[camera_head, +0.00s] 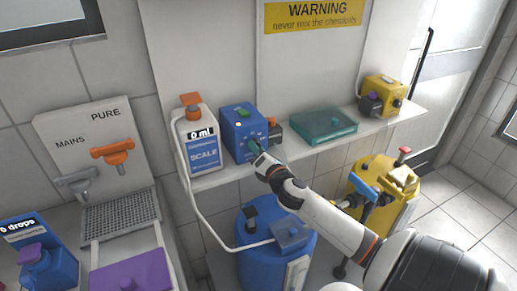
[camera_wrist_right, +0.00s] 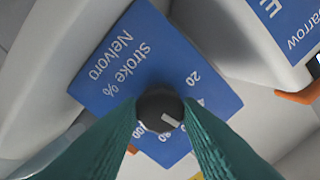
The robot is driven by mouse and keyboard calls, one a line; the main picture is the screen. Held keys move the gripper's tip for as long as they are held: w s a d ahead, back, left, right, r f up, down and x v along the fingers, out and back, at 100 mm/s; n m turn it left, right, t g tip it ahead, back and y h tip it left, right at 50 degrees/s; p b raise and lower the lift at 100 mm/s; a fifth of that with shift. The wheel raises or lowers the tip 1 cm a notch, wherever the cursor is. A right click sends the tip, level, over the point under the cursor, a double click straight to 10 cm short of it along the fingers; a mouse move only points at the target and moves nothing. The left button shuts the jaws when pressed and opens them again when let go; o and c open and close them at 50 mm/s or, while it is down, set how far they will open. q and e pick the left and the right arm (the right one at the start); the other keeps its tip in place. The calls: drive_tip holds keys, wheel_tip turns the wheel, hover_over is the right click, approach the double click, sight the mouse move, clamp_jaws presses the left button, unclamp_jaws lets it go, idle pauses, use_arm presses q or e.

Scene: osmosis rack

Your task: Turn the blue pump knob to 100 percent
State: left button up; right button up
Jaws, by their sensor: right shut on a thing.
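The blue pump (camera_head: 238,121) stands on the white shelf, to the right of the white scale bottle. In the wrist view its blue face (camera_wrist_right: 120,60) reads "Stroke %" and "Nelvoro", with printed numbers including 20, 80 and 100. The dark round knob (camera_wrist_right: 160,106) sits between my teal fingertips. A white mark on the knob points to the lower right of the picture, off the 100 label. My right gripper (camera_head: 257,153) reaches the pump's front and is shut on the knob; the fingers hide part of the dial. My left gripper is not in view.
The scale bottle (camera_head: 196,145) with an orange cap stands close left of the pump. A teal tray (camera_head: 318,127) and a small yellow pump (camera_head: 383,95) are to the right. Blue (camera_head: 258,268) and yellow (camera_head: 398,205) tanks stand below the shelf, around my right arm.

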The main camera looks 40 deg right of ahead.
drive_tip(key=shift+m+p, duration=2.85)
drive_tip(key=shift+m, duration=6.15)
drive_tip(key=shift+f, duration=0.1)
drive_tip(key=o, duration=1)
drive_tip(key=shift+b+v, duration=1.6)
drive_tip(key=shift+v, duration=4.45)
